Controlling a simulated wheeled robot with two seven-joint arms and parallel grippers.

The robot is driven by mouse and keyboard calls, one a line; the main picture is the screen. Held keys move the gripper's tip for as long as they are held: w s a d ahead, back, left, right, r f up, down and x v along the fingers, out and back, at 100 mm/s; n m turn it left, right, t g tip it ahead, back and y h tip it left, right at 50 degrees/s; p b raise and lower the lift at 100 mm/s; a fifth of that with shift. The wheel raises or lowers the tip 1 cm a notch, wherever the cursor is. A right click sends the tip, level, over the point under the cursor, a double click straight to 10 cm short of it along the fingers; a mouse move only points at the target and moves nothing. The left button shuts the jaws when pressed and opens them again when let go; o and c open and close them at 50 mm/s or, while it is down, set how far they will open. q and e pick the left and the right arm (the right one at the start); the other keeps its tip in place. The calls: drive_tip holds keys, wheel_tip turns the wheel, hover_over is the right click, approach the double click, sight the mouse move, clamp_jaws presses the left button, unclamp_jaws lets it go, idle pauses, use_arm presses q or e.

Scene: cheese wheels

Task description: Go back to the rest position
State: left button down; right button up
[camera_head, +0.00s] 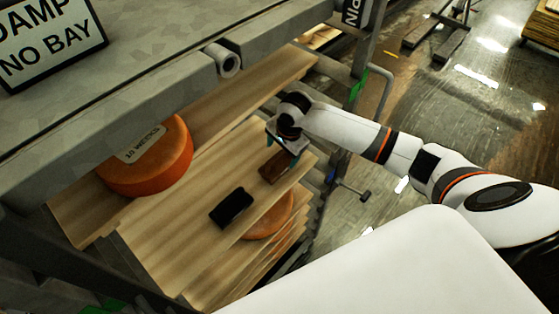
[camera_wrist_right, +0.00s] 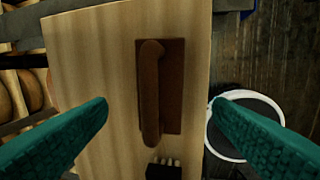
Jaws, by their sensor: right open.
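My right gripper (camera_head: 282,149) reaches in from the right over the wooden shelf boards. Its teal fingers are spread apart with nothing between them, as the right wrist view (camera_wrist_right: 160,102) also shows. Below it a brown block with a long handle (camera_head: 272,168) lies on a board; in the right wrist view this block (camera_wrist_right: 173,85) sits beyond the fingertips, apart from them. My left gripper is not in view.
A large orange cheese wheel (camera_head: 160,165) with a label rests on the boards at left. Another wheel (camera_head: 272,217) shows on a lower level. A black object (camera_head: 231,207) lies on the board. A grey beam (camera_head: 130,115) runs above. A metal post (camera_head: 350,115) stands behind my arm.

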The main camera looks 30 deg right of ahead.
drive_tip(key=shift+s+r, duration=0.1)
drive_tip(key=shift+r, duration=0.7)
